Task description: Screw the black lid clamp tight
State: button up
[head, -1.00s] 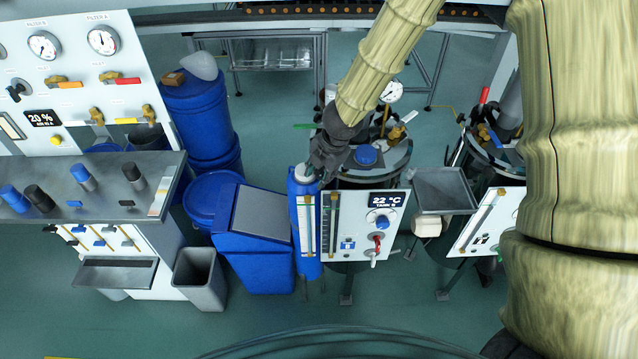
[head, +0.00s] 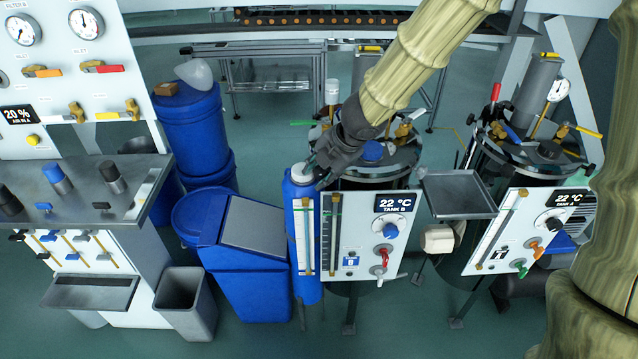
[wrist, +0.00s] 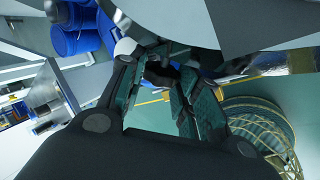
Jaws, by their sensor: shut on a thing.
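Tank B (head: 352,235) stands in the middle of the head view, with its panel facing me and a round metal lid (head: 398,165) on top. My gripper (head: 318,174) is at the left edge of this lid, just above the top of the blue cylinder. In the wrist view, my gripper's fingers (wrist: 168,72) close around a small black piece (wrist: 161,73), which looks like the black lid clamp. The fingers hide most of it, so I cannot tell how tight it sits. The clamp is hidden behind my gripper in the head view.
A blue cylinder (head: 304,245) stands against the left of tank B. A blue bin (head: 252,262) is left of it. A metal tray (head: 458,196) sits between tank B and another tank (head: 515,240) at right. Open floor lies in front.

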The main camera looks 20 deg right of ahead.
jog(key=shift+f+t+y+b, duration=0.15)
jog(key=shift+t+y+b, duration=0.95)
jog(key=shift+b, duration=5.5)
jog(key=shift+s+a+f+t, duration=0.15)
jog(key=shift+s+t, duration=0.1)
jog(key=shift+t, duration=0.55)
jog(key=shift+f+t+b, duration=0.1)
jog(key=shift+t+b, duration=0.2)
jog(key=shift+b, duration=0.05)
jog(key=shift+w+d+t+y+b, duration=0.15)
jog(key=shift+t+y+b, duration=0.3)
jog(key=shift+b, duration=0.55)
jog(key=shift+d+r+t+b, duration=0.2)
jog(key=shift+t+b, duration=0.05)
jog(key=shift+b, duration=0.45)
jog(key=o, duration=1)
jog(key=shift+f, duration=0.1)
